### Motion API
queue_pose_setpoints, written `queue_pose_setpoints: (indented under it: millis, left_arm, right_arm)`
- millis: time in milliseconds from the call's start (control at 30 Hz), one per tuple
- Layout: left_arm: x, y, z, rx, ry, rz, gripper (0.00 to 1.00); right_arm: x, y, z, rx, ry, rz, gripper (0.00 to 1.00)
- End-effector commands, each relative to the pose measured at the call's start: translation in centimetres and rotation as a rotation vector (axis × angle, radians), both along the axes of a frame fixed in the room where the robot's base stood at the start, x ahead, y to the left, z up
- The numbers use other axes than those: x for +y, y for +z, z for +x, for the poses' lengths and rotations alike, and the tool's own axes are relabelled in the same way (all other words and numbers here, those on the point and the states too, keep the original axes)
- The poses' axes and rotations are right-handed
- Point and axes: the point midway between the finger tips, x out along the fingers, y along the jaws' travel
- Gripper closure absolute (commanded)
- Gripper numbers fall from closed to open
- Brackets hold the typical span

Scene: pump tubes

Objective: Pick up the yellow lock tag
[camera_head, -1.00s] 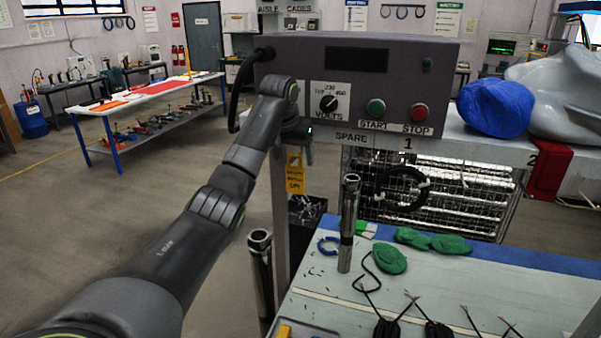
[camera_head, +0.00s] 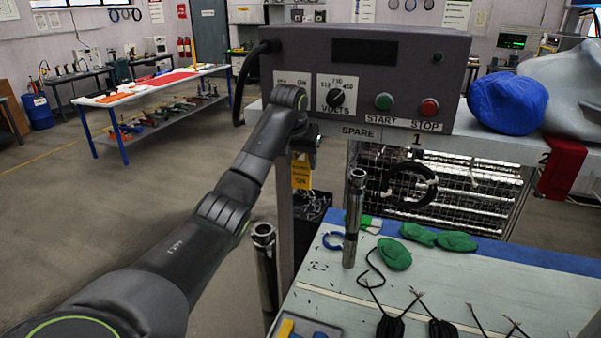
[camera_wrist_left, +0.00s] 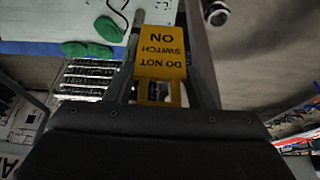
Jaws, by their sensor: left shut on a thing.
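The yellow lock tag (camera_head: 301,172) hangs below the front of the grey control box (camera_head: 385,75), under my left wrist. In the left wrist view the tag (camera_wrist_left: 163,52) lies between my gripper's two dark fingers, with "DO NOT SWITCH ON" upside down. My left gripper (camera_head: 303,147) is shut on the tag; in the head view my wrist partly hides the grip. Whether the tag still touches the box cannot be told. My right gripper is in neither view.
The box has a volts dial (camera_head: 337,97), a green START button (camera_head: 384,102) and a red STOP button (camera_head: 429,108). A metal pump tube (camera_head: 354,217) stands on the workbench (camera_head: 470,285), near green cloth-like pieces (camera_head: 395,254) and black cables. Another tube (camera_head: 265,262) stands left.

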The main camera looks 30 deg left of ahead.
Motion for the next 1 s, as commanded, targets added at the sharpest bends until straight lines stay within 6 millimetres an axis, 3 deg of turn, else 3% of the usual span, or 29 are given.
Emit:
queue_pose_setpoints:
  millis: [167,467,1000]
  left_arm:
    - [0.0,-0.1,0.0,0.003,0.001,0.0,0.85]
    - [0.1,-0.2,-0.1,0.007,0.001,-0.001,0.85]
    - [0.3,1.4,0.2,0.003,0.0,0.0,0.85]
  right_arm:
    - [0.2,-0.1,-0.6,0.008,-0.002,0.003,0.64]
    - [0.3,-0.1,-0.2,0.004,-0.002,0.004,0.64]
    - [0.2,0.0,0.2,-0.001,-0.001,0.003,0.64]
